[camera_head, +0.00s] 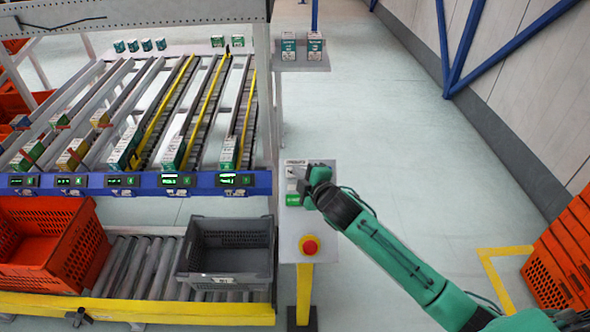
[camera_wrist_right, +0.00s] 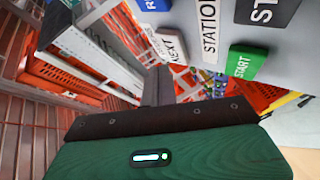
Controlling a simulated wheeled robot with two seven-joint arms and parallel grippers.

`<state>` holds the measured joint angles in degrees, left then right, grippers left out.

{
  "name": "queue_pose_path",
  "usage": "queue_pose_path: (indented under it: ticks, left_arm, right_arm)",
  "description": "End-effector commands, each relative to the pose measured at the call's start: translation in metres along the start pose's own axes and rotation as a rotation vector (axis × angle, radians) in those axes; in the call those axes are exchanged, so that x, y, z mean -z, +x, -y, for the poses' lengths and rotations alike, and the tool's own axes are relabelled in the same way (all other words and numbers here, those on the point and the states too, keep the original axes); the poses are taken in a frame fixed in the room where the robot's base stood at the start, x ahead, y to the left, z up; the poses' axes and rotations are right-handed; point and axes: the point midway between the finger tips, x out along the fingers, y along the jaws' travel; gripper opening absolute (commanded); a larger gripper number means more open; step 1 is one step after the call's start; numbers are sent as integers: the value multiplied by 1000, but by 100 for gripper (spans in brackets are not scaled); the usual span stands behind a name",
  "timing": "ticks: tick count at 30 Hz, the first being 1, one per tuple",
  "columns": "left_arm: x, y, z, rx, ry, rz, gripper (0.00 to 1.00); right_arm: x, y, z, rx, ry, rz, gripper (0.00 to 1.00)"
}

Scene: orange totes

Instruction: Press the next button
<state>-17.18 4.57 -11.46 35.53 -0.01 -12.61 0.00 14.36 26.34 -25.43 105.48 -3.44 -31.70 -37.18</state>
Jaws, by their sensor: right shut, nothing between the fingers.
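The button panel (camera_head: 290,222) is a grey plate on a yellow post, right of the conveyor. It carries a red stop knob (camera_head: 310,246) and a green START button (camera_head: 293,199). My right gripper (camera_head: 303,183) is shut and empty over the panel's upper part, hiding some of its buttons. The green START button (camera_wrist_right: 243,62) is to the right there, with a black button (camera_wrist_right: 268,10) above. My left gripper is out of view.
A grey tote (camera_head: 228,282) and an orange tote (camera_head: 85,255) sit on the roller conveyor left of the panel. A flow rack with several boxes and a blue display rail (camera_head: 145,192) stands behind. Orange crates (camera_head: 560,255) are at the right. The floor between is clear.

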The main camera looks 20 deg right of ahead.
Motion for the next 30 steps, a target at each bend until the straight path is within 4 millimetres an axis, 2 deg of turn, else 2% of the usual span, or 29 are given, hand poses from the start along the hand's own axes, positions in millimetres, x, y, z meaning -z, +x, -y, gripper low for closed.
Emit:
queue_pose_path:
  ticks: [8,24,30]
  left_arm:
    - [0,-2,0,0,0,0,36]
    - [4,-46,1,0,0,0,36]
    - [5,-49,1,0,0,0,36]
  right_arm:
    - [1,-1,-1,0,0,0,0]
    - [27,-36,-28,2,2,0,0]
    - [31,-42,-30,0,1,0,0]
